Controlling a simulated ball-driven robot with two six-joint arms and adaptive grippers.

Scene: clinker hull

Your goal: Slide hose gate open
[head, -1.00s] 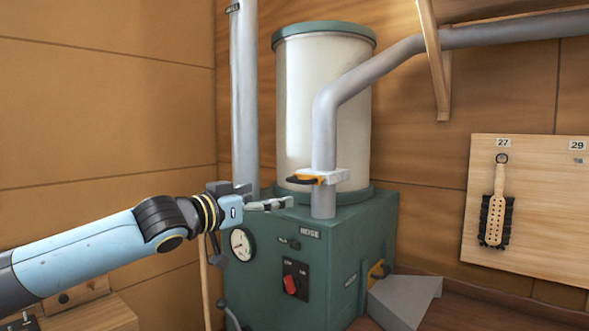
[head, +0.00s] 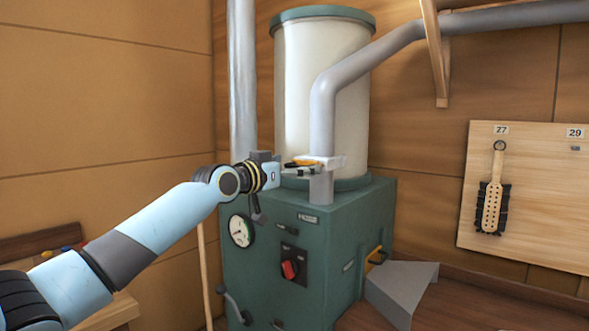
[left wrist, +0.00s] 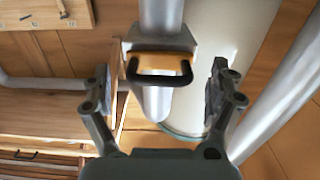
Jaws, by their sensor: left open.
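In the left wrist view the black U-shaped handle (left wrist: 160,78) is in front of the orange slide (left wrist: 150,59). My left gripper (head: 297,172) is at the handle, partly overlapping it. In the left wrist view the open fingers of my left gripper (left wrist: 160,82) stand on either side of the handle, with a gap on both sides. My right gripper is not in view.
The green machine (head: 270,255) has a gauge, a red switch and a tall cream cylinder (head: 300,90) on top. A vertical grey pipe (head: 242,80) stands behind my left wrist. A grey wedge-shaped chute (head: 405,285) is at the lower right. A board with a brush (head: 492,195) hangs at right.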

